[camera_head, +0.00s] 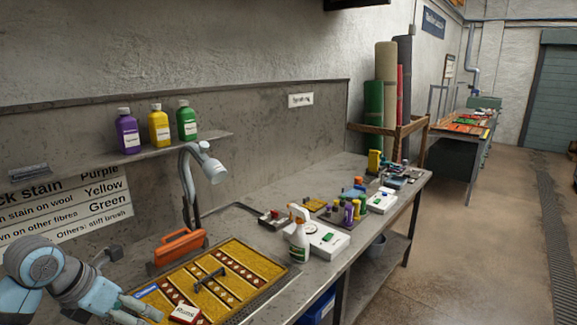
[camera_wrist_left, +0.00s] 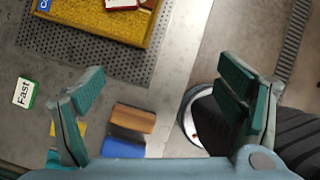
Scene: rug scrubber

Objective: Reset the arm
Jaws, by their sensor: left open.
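My left arm comes in from the lower left in the head view, and its gripper (camera_head: 140,308) is at the near left corner of the yellow patterned rug (camera_head: 236,262). In the left wrist view the gripper (camera_wrist_left: 165,88) has its fingers wide apart with nothing between them. Below it are a brown block (camera_wrist_left: 133,118) and a blue block (camera_wrist_left: 123,148), apart from the fingers. The rug's edge (camera_wrist_left: 122,25) shows at the top of that view. My right gripper is not in view.
A dark handled tool (camera_head: 209,279) and a red-edged card (camera_head: 185,313) lie on the rug. An orange tool (camera_head: 179,246), a lamp (camera_head: 207,163) and a spray bottle (camera_head: 299,240) stand around it. Purple, yellow and green bottles (camera_head: 159,127) stand on the shelf. A "Fast" card (camera_wrist_left: 24,93) lies left.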

